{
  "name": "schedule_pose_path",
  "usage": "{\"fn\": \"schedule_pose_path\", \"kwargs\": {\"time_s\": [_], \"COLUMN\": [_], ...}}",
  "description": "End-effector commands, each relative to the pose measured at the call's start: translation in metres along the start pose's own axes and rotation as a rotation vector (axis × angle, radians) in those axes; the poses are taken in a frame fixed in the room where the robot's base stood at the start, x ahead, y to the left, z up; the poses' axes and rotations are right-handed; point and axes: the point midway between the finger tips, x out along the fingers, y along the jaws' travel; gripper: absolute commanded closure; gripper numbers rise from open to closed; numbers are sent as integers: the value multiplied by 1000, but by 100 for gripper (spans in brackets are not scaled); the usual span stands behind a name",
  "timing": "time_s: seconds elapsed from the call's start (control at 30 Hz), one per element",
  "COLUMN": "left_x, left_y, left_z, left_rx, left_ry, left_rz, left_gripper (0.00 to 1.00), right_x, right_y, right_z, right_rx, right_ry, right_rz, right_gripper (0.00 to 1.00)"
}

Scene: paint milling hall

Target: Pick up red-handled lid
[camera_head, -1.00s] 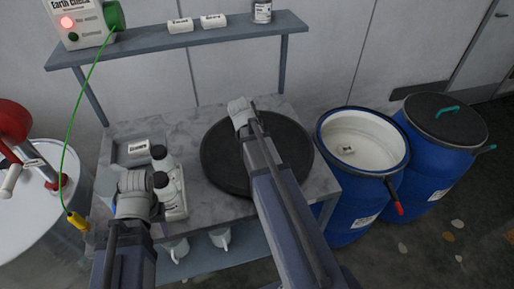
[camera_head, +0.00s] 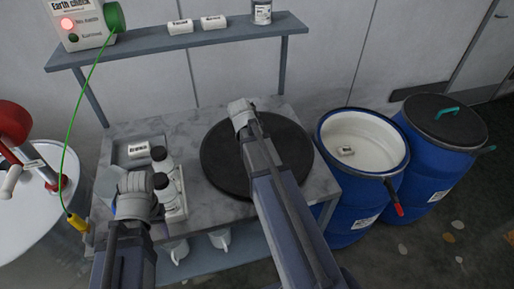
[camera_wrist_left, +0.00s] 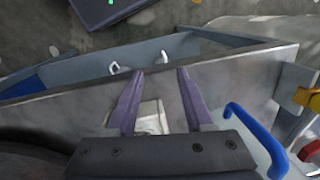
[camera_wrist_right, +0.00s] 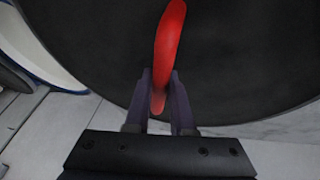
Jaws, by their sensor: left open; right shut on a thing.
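The lid (camera_head: 215,165) is a dark round disc on the right part of the marble-look bench. Its red handle (camera_wrist_right: 169,35) shows in the right wrist view but is hidden behind my right arm in the head view. My right gripper (camera_wrist_right: 160,82) is shut on the red handle, its fingers on either side of it. The lid appears to lie flat; I cannot tell if it touches the bench. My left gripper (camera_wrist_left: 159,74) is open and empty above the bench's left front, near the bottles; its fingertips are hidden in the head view.
Dark-capped white bottles (camera_head: 163,160) stand in a small tray beside my left wrist. An open blue drum (camera_head: 345,205) and a closed blue drum (camera_head: 440,165) stand right of the bench. A shelf (camera_head: 215,36) spans the back. A white drum (camera_head: 30,215) stands left.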

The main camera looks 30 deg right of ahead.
Motion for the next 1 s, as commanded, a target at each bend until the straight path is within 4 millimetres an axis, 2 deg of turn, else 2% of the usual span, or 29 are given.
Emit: {"fn": "schedule_pose_path", "kwargs": {"time_s": [0.37,1.0], "left_x": [-12,-94], "left_y": [-1,-9], "left_z": [1,6], "left_rx": [0,1], "left_ry": [0,0], "left_rz": [0,0], "left_gripper": [48,48], "right_x": [-10,-86], "right_y": [2,19], "right_z": [-5,-36], "right_rx": [0,0], "right_ry": [1,1], "right_rz": [0,0], "right_gripper": [100,100]}}
